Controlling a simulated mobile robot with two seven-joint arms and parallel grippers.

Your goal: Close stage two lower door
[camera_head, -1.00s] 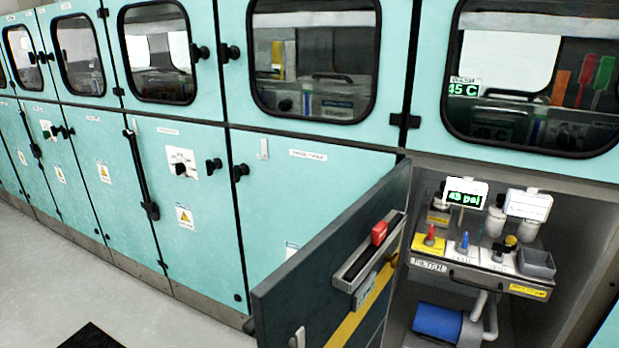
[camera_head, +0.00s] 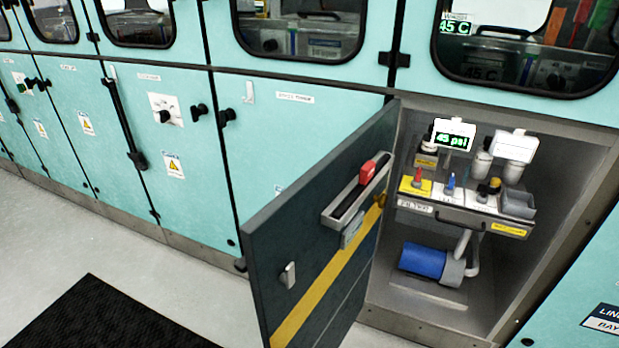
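A lower cabinet door (camera_head: 285,240) stands wide open and swings out toward me, hinged on the left side of its opening. Its dark inner face carries a yellow diagonal stripe, a grey slot with a red handle (camera_head: 367,172) and a small light latch (camera_head: 288,275). The open cabinet (camera_head: 560,185) to its right shows a shelf with a "45 psi" display (camera_head: 452,136), several small valves and a blue cylinder (camera_head: 423,260) below. I cannot read a label that names this door as stage two. Neither gripper is in view.
A row of closed teal doors (camera_head: 130,120) with dark knobs runs off to the left. Windowed upper doors (camera_head: 300,30) are above. A black mat (camera_head: 90,315) lies on the pale floor at the front left. Some free floor lies between mat and cabinets.

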